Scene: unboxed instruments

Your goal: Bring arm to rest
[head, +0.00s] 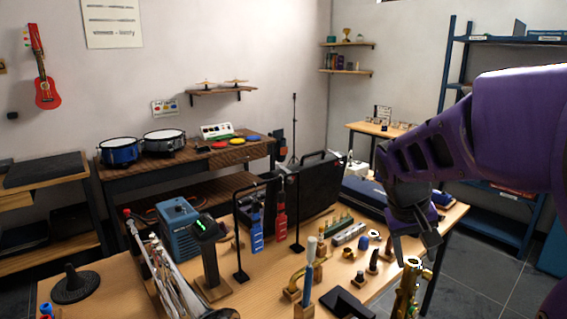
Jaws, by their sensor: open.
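My purple arm reaches in from the right edge and bends down at its wrist. My gripper (415,247) points down at the right part of the wooden workbench (262,275). Its dark fingers are apart and nothing shows between them. It is above or in front of a brass instrument part (408,285) at the bench's front right; I cannot tell whether they touch.
A blue shelf rack (500,215) stands at the right. Grey floor (480,275) is clear between.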

